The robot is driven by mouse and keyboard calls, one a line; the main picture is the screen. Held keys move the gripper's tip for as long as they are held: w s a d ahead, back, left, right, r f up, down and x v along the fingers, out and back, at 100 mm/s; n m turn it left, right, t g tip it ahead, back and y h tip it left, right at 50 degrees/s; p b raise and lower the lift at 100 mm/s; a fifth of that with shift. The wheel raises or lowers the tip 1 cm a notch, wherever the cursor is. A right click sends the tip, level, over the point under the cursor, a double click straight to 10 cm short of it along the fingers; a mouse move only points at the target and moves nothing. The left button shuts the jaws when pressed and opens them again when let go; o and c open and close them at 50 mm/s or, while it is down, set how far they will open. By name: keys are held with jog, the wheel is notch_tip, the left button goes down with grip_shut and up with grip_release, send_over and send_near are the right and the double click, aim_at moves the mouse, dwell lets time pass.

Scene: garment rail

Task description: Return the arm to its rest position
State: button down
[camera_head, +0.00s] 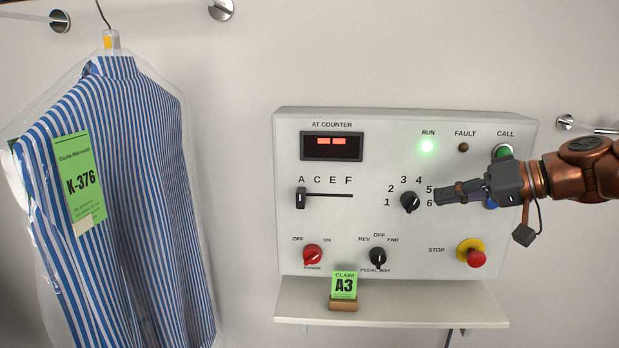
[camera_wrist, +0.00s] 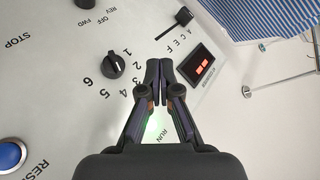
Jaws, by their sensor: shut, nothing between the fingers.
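My gripper (camera_head: 440,197) is at the right of the head view, in front of the control panel (camera_head: 290,180). Its fingers point left, just right of the black numbered dial (camera_head: 410,203). In the wrist view my gripper (camera_wrist: 159,62) has its fingers together with nothing between them. The numbered dial (camera_wrist: 112,65) lies to the left of the fingertips there. I cannot tell the exact gap between fingers and panel. My arm (camera_head: 585,170) comes in from the right edge and partly covers the blue button (camera_head: 490,203).
The panel has a lit green RUN lamp (camera_head: 427,146), a slider (camera_head: 300,198), a red power knob (camera_head: 313,254) and a red stop button (camera_head: 475,257). A claim card A3 (camera_head: 344,286) stands on the shelf (camera_head: 420,306). A bagged striped shirt (camera_head: 140,190) hangs at left.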

jog(key=s+a+f+g+h, duration=0.4)
jog(key=s+a+f+g, duration=0.2)
jog(key=s+a+f, duration=0.7)
jog(key=s+d+f+m+g+h, duration=0.1)
jog(key=s+d+f+h, duration=0.1)
jog(key=s+f, duration=0.5)
jog(key=s+d+f+g+h+p, duration=0.1)
jog(key=s+f+h, duration=0.4)
jog(key=s, duration=0.8)
jog(key=d+f+g, duration=0.1)
jog(key=d, duration=0.1)
jog(key=shift+s+d+f+m, duration=0.3)
jog(key=shift+s+f+m, duration=0.05)
jog(key=shift+f+m, duration=0.05)
jog(key=shift+a, duration=0.1)
dwell(1.7)
